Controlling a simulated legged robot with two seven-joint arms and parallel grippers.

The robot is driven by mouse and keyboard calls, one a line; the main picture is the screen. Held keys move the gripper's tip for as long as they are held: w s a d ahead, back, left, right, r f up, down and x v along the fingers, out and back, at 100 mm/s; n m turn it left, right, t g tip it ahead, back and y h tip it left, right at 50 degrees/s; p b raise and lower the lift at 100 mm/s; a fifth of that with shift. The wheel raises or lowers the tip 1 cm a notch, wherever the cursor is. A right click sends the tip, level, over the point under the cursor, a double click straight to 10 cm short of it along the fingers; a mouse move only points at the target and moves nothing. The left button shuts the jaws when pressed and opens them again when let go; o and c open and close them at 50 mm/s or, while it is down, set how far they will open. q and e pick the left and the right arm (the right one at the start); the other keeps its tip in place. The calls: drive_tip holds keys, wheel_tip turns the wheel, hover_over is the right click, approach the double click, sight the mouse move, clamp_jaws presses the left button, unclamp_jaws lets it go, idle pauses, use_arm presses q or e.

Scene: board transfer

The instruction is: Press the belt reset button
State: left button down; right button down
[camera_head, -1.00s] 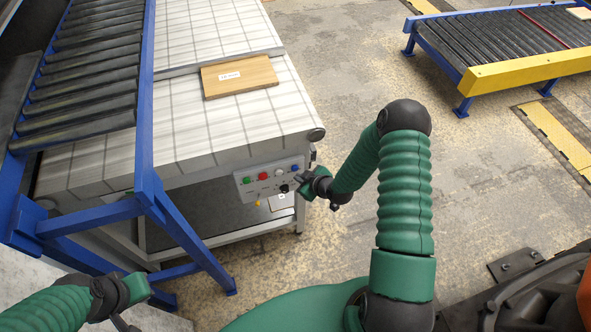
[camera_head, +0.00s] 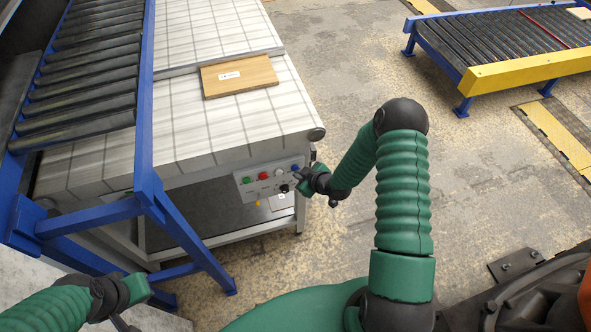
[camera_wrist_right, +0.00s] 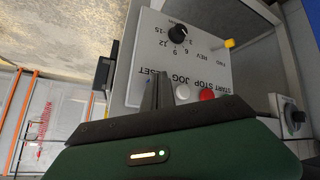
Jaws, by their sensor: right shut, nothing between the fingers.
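The control panel (camera_head: 266,178) on the front of the conveyor table has green, red, white and blue buttons in a row. The blue button (camera_head: 295,167) is at the right end in the head view. My right gripper (camera_head: 299,177) is shut and empty, close to this end of the panel.
A black knob (camera_head: 284,188) sits below the buttons, also in the right wrist view (camera_wrist_right: 178,31). A wooden board (camera_head: 239,76) lies on the table's light belt (camera_head: 215,128). A blue-framed roller conveyor (camera_head: 146,100) stands left; another roller conveyor (camera_head: 525,72) stands at upper right.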

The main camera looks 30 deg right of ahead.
drive_tip(key=shift+w+d, duration=0.1)
drive_tip(key=shift+w, duration=0.15)
drive_tip(key=shift+s, duration=0.1)
idle(0.4)
drive_tip(key=shift+s+a, duration=0.25)
drive_tip(key=shift+s, duration=0.5)
drive_tip(key=s, duration=0.2)
drive_tip(key=s+a+p, duration=0.1)
drive_tip(key=s, duration=0.2)
idle(0.7)
